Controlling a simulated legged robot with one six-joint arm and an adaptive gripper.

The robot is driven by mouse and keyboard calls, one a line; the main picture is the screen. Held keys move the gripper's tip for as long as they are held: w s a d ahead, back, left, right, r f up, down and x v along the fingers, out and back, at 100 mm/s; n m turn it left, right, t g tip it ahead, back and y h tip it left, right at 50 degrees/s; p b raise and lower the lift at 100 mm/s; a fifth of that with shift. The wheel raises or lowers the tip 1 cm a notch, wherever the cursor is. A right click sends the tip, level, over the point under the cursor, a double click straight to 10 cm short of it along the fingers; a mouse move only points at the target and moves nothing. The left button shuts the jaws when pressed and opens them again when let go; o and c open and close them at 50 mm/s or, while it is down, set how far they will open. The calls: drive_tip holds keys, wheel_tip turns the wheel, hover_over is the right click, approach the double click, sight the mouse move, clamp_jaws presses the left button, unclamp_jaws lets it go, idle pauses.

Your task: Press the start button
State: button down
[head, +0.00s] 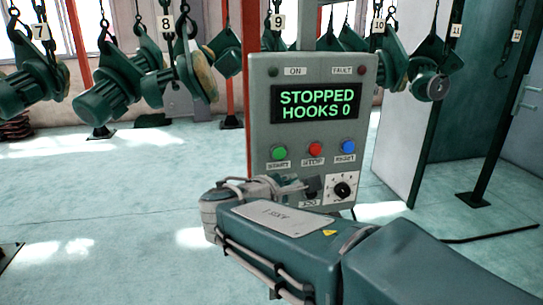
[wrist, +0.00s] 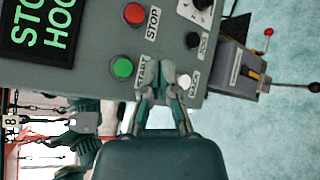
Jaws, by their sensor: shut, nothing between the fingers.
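The green start button (head: 278,153) is at the left of the button row on the grey control panel (head: 260,115), with a START label below it. In the wrist view, which is turned sideways, the green button (wrist: 122,68) is left of the fingertips. My gripper (wrist: 168,72) is shut and empty, its tips close together in front of the panel, between the START label and a white button (wrist: 184,80). In the head view my gripper (head: 304,186) is below the green button. I cannot tell whether the tips touch the panel.
A red stop button (head: 315,149) and a blue reset button (head: 348,147) share the row. A black knob (head: 342,190) is lower right. The display (head: 316,104) reads STOPPED, HOOKS 0. The floor at left is mostly clear.

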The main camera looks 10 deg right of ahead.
sight(279, 153)
drive_tip(key=shift+d, duration=0.1)
drive_tip(key=shift+w, duration=0.1)
drive_tip(key=w, duration=0.8)
drive_tip(key=shift+w, duration=0.3)
drive_tip(key=shift+w, duration=0.15)
idle(1.1)
drive_tip(key=shift+w, duration=0.2)
